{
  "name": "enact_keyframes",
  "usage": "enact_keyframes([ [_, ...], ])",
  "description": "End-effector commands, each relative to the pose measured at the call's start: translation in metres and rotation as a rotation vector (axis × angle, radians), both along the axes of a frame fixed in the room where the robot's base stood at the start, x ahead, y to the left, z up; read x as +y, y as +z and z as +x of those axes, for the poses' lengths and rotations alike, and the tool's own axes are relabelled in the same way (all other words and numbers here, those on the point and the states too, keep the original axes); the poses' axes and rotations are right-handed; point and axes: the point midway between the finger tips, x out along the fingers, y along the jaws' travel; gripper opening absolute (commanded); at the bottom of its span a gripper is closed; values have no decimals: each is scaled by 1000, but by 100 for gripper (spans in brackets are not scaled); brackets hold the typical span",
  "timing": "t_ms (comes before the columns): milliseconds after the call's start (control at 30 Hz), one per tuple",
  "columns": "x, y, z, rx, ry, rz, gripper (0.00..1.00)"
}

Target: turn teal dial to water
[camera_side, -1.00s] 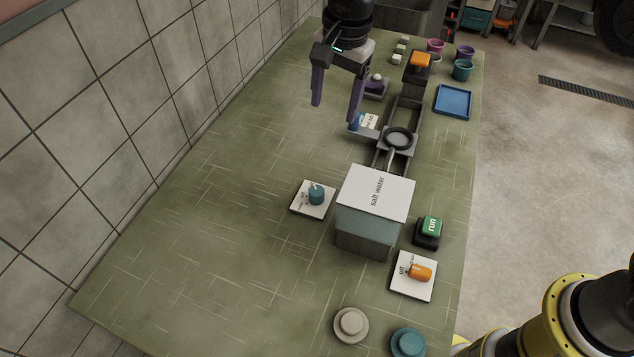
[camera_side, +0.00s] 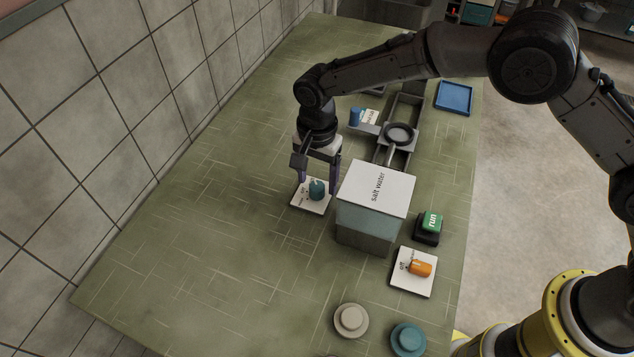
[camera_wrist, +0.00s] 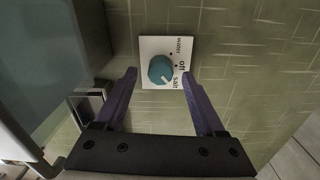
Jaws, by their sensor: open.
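The teal dial (camera_side: 317,188) sits on a white plate (camera_side: 309,204) left of the salt water box. In the wrist view the teal dial (camera_wrist: 161,69) shows a white pointer mark toward its lower right, on the side of the word "salt". The plate (camera_wrist: 150,46) reads "water", "off" and "salt" beside the dial. My gripper (camera_side: 318,186) is open just above the dial, one finger on each side in the side view. In the wrist view the open fingers of my gripper (camera_wrist: 158,76) point toward the dial and appear apart from it.
The salt water box (camera_side: 375,210) stands close to the right of the dial plate. A green run button (camera_side: 431,222) and an orange dial (camera_side: 420,269) are farther right. A grey ring holder (camera_side: 398,134) is behind. The table left of the plate is clear.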

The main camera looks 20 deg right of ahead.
Motion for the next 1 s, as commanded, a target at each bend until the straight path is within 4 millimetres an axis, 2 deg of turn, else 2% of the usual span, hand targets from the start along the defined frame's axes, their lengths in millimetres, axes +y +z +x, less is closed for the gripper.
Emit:
enact_keyframes([
  [200,0,-20,0,-1,0,1,72],
  [533,0,-22,0,-2,0,1,72],
  [567,0,-22,0,-2,0,1,68],
  [933,0,-22,0,-2,0,1,2],
  [1000,0,-22,1,-2,0,1,0],
])
